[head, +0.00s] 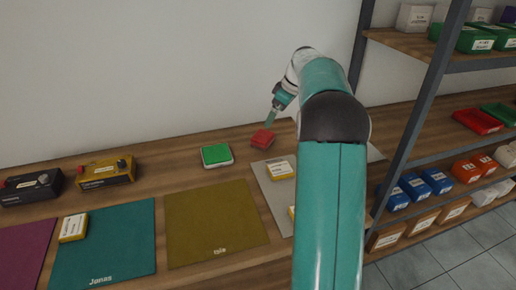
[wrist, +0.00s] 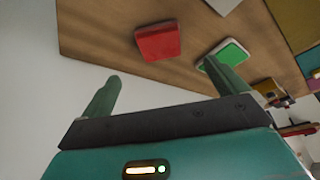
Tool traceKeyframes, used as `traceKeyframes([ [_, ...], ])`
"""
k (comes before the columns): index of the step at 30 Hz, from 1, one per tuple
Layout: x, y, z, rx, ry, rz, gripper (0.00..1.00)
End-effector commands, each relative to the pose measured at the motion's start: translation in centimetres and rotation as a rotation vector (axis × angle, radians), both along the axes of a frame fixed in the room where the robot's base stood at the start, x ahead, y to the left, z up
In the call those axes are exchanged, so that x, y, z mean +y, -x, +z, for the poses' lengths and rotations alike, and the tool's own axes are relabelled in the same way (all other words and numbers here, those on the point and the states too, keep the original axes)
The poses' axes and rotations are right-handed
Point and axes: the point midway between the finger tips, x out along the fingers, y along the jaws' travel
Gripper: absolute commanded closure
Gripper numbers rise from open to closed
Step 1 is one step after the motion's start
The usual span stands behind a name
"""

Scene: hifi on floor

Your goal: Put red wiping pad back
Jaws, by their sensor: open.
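The red wiping pad (head: 262,138) lies on the wooden worktop, right of a green pad in a white tray (head: 216,155). In the wrist view the red pad (wrist: 158,41) lies beyond the fingertips, between their directions. My gripper (head: 271,119) is just above and behind the red pad in the head view; its fingers look small there. In the wrist view my gripper (wrist: 163,84) has its two green fingers spread apart with nothing between them. The green pad (wrist: 232,53) is partly hidden behind the right finger.
Teal (head: 105,245) and olive (head: 215,220) mats lie along the front. A grey mat (head: 268,190) with labelled yellow-white boxes is partly hidden by my arm. Yellow (head: 106,171) and black (head: 30,188) devices stand at left. A shelf rack (head: 425,100) with bins stands right.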

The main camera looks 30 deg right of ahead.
Motion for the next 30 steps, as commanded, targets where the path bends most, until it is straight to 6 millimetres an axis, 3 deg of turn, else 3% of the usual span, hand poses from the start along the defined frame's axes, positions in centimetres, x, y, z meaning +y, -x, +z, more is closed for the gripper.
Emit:
traceKeyframes([
  [5, 2.0, 0.3, 1.3, 0.004, 0.005, -0.015, 0.02],
  [14, 12.4, 4.5, 6.3, 0.026, 0.027, -0.134, 0.02],
  [22, 21.1, 11.0, 8.6, 0.020, 0.039, -0.253, 0.02],
  [30, 27.9, 19.0, 8.2, -0.011, 0.035, -0.362, 0.02],
])
